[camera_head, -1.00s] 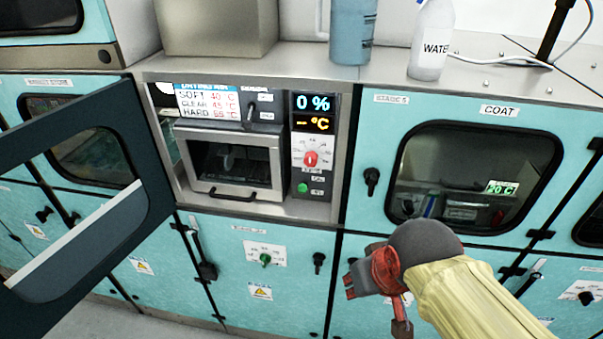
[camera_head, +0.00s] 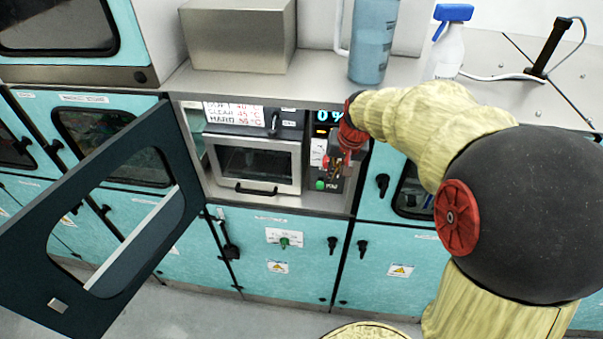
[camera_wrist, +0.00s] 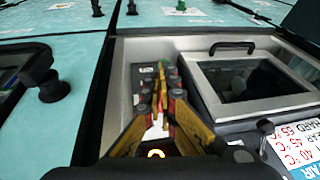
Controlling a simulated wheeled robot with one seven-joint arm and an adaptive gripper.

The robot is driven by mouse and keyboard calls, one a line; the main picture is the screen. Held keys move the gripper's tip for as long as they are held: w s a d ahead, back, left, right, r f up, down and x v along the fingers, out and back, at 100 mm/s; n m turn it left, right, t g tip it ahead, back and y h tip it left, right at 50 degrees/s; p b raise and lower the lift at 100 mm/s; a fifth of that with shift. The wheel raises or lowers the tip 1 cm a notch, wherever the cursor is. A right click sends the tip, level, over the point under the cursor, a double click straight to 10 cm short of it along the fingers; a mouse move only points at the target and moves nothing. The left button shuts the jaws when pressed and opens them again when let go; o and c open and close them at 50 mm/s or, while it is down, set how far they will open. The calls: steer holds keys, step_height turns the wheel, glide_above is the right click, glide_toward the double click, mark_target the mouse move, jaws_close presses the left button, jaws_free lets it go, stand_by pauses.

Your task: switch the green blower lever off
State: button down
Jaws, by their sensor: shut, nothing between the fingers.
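A green knob (camera_head: 284,242) with a small pointer sits on a white dial plate on the lower teal panel; it also shows at the top edge of the wrist view (camera_wrist: 180,6). I cannot read which control is labelled blower. A green button (camera_head: 320,185) is low on the control strip. A black lever (camera_head: 274,125) stands above the small oven door. My gripper (camera_head: 343,166) is shut and empty in front of the control strip, hiding its red knob and part of the display. In the wrist view my gripper (camera_wrist: 163,78) points along the strip.
A dark framed door (camera_head: 120,230) stands open at the left. The small oven door (camera_head: 256,168) with a black handle is closed. A blue jug (camera_head: 374,45) and a spray bottle (camera_head: 444,45) stand on the counter. Black knobs dot the panels.

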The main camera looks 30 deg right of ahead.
steer(key=shift+w+r+t, duration=0.4)
steer(key=shift+w+r, duration=0.35)
steer(key=shift+w, duration=0.2)
steer(key=p, duration=0.2)
glide_toward(319, 186)
steer(key=x, duration=0.6)
steer(key=shift+w+d+f, duration=0.1)
steer(key=shift+w+f, duration=0.1)
steer(key=shift+w, duration=0.25)
steer(key=shift+f+b, duration=0.1)
steer(key=shift+b, duration=0.35)
steer(key=shift+s+f+t+h+b, duration=0.1)
steer(key=shift+s+t+h+b, duration=0.2)
steer(key=shift+b, duration=0.25)
steer(key=shift+a+f+b, duration=0.2)
steer(key=shift+f+b, duration=0.05)
steer(key=shift+b, duration=0.35)
